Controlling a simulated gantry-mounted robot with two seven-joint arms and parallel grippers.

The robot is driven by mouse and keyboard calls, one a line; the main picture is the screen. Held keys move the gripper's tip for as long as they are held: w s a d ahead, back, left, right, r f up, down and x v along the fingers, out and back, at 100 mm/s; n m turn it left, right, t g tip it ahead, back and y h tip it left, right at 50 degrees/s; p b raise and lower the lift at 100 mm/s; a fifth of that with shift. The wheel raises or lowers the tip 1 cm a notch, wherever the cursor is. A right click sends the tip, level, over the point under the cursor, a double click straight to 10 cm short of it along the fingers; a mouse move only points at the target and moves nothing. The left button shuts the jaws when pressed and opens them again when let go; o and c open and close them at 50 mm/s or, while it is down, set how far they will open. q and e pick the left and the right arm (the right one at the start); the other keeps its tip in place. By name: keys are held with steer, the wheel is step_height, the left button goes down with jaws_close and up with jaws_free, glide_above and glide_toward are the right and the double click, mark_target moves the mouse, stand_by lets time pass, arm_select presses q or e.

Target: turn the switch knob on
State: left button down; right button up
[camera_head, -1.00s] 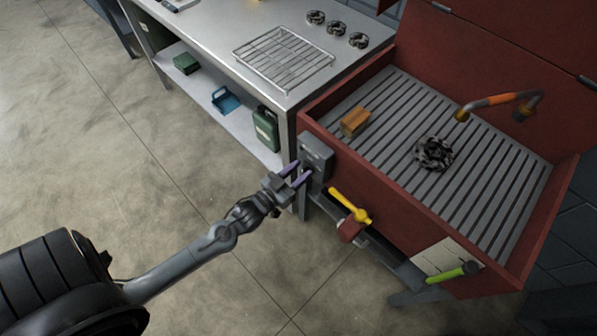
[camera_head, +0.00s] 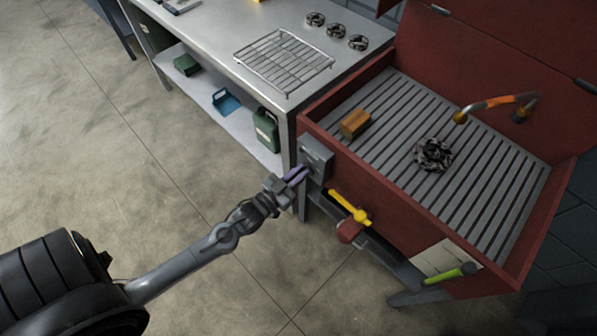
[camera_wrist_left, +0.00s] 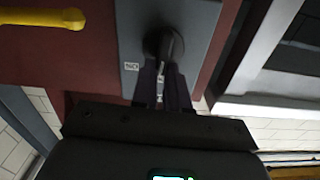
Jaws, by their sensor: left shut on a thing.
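The grey switch box (camera_head: 316,156) is fixed to the left front corner of the red basin, near the steel table. In the left wrist view the box's plate (camera_wrist_left: 195,18) carries a dark round knob (camera_wrist_left: 163,42), with a small white label (camera_wrist_left: 131,66) beside it that reads "ON" upside down. My left gripper (camera_head: 301,172) is at the front of the box. Its purple fingers, also in the left wrist view (camera_wrist_left: 163,75), are shut on the knob's grip and partly hide it. My right gripper is not in view.
A yellow handle (camera_head: 349,206) sticks out from the basin front (camera_head: 400,212), close to the right of the box. The steel table (camera_head: 215,42) with a wire rack (camera_head: 284,62) stands to the left. The floor around my left arm is clear.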

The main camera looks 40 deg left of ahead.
arm_select(q)
steer(key=shift+d+r+m+p, duration=0.2)
steer(key=shift+m+p, duration=0.8)
steer(key=shift+p, duration=0.1)
steer(key=m+p, duration=0.3)
steer(key=shift+d+f+m, duration=0.15)
steer(key=shift+d+m, duration=0.15)
steer(key=shift+d+f+m+p, duration=0.1)
steer(key=shift+f+m+p, duration=0.1)
steer(key=shift+m+p, duration=0.55)
steer(key=shift+d+f+m+p, duration=0.15)
steer(key=shift+m+p, duration=0.15)
steer(key=shift+m, duration=0.8)
steer(key=shift+d+f+m+p, duration=0.1)
steer(key=shift+f+m+p, duration=0.1)
steer(key=shift+m+p, duration=0.55)
steer(key=shift+m, duration=0.3)
steer(key=c, duration=1.1)
jaws_free()
steer(key=shift+c, duration=0.2)
